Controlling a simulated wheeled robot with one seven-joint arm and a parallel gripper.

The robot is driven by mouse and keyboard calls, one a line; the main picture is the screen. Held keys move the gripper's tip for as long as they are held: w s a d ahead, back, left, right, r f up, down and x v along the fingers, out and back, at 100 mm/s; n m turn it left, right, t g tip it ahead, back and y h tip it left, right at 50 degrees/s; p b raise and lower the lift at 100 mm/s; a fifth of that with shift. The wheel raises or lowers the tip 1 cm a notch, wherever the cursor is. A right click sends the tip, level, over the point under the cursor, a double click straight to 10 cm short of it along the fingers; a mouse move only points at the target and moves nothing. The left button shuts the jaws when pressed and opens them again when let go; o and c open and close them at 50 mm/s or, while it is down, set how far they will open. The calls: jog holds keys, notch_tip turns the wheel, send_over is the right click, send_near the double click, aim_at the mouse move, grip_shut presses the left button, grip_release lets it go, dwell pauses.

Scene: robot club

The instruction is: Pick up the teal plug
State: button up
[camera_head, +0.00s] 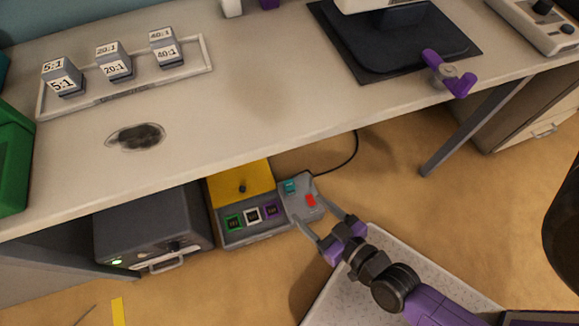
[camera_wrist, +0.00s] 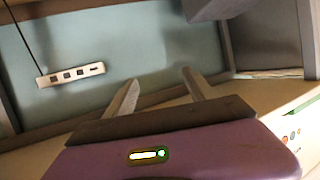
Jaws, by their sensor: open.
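The teal plug (camera_head: 290,186) is a small block on the upper left part of a light grey box (camera_head: 296,212) below the table edge. A red piece (camera_head: 311,200) sits on the same box, to the right of the teal plug. My gripper (camera_head: 306,198) is open, its two fingers pointing left toward the box, one at each side of its right end in the picture. In the wrist view the open fingers (camera_wrist: 160,74) point at a blue-grey panel, and the teal plug is not seen there.
A yellow-topped console (camera_head: 240,180) adjoins the box. A dark grey unit (camera_head: 150,232) stands to its left. The table (camera_head: 250,110) overhangs behind them, with a table leg (camera_head: 475,125) at right. A black cable (camera_head: 345,160) runs from the box. A power strip (camera_wrist: 70,75) is on the panel.

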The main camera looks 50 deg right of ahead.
jog(key=w+d+f+m+g+h+b, duration=0.1)
jog(key=w+d+f+b, duration=0.15)
jog(key=f, duration=0.55)
jog(key=w+d+f+b, duration=0.2)
jog(key=w+f+b, duration=0.2)
jog(key=f, duration=0.4)
jog(key=w+d+f+m+g+h+b, duration=0.1)
jog(key=w+d+f+b, duration=0.2)
jog(key=f, duration=0.5)
jog(key=m+g+h+b, duration=0.1)
jog(key=m+g+b, duration=0.1)
jog(key=b, duration=0.6)
send_near(288, 182)
jog(key=w+d+f, duration=0.2)
jog(key=f, duration=0.1)
jog(key=shift+w+f, duration=0.1)
jog(key=shift+w, duration=0.1)
jog(key=shift+b+x, duration=2.3)
jog(key=shift+x, duration=1.6)
jog(key=shift+w, duration=0.1)
jog(key=shift+c, duration=0.2)
grip_shut()
